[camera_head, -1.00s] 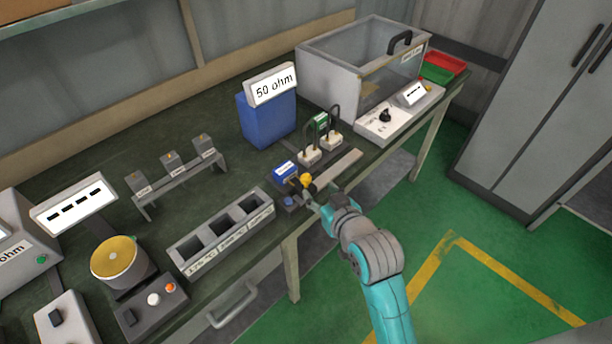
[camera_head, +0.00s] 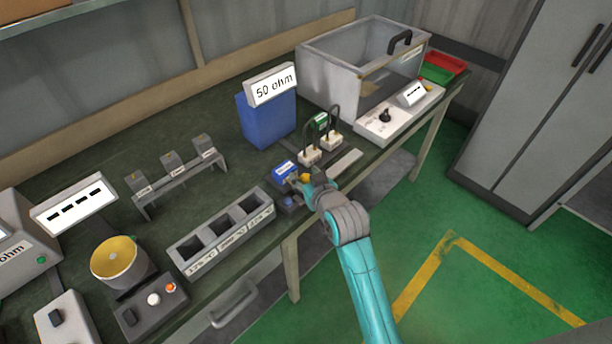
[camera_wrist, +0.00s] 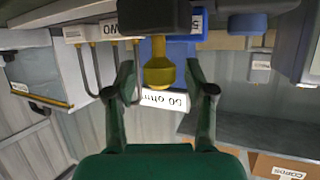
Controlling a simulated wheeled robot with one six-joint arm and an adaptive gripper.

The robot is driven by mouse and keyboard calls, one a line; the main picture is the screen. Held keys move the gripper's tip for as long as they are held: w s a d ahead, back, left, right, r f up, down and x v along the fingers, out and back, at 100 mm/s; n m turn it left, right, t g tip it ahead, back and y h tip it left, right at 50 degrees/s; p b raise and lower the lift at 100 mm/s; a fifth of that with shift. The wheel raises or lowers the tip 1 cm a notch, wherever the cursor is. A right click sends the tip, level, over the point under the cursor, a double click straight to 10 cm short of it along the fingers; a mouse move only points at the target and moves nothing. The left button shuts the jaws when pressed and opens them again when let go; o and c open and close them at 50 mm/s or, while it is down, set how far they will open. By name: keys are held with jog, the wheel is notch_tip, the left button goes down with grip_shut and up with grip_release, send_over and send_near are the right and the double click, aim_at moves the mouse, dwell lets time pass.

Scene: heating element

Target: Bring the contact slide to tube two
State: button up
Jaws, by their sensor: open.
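A yellow knob (camera_head: 306,178), which I take for the contact slide, is near the front edge of the bench. It also shows in the wrist view (camera_wrist: 159,73), hanging between the two fingers. My gripper (camera_wrist: 160,84) is open around the knob, with a visible gap on each side. In the head view my gripper (camera_head: 311,186) partly hides the knob. Two pale blocks with dark looped cables, the left one (camera_head: 309,156) and the right one (camera_head: 332,139), stand behind it. A label, apparently TWO, is on a pale block (camera_wrist: 112,29) in the wrist view. Which part is tube two I cannot tell.
A small blue box (camera_head: 284,170) stands close left of my gripper. A grey strip (camera_head: 346,164) lies to its right. A blue 50 ohm block (camera_head: 266,122), a glass-fronted case (camera_head: 360,65) and a three-slot grey holder (camera_head: 205,259) are around. Green floor is free at right.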

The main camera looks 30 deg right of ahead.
grip_shut()
jog(key=shift+d, duration=0.1)
jog(key=w+d, duration=0.1)
jog(key=d, duration=0.2)
jog(key=w+d, duration=0.1)
jog(key=d, duration=0.2)
jog(key=w+d, duration=0.1)
jog(key=d, duration=0.2)
jog(key=shift+d, duration=0.15)
grip_release()
jog(key=v, duration=1.2)
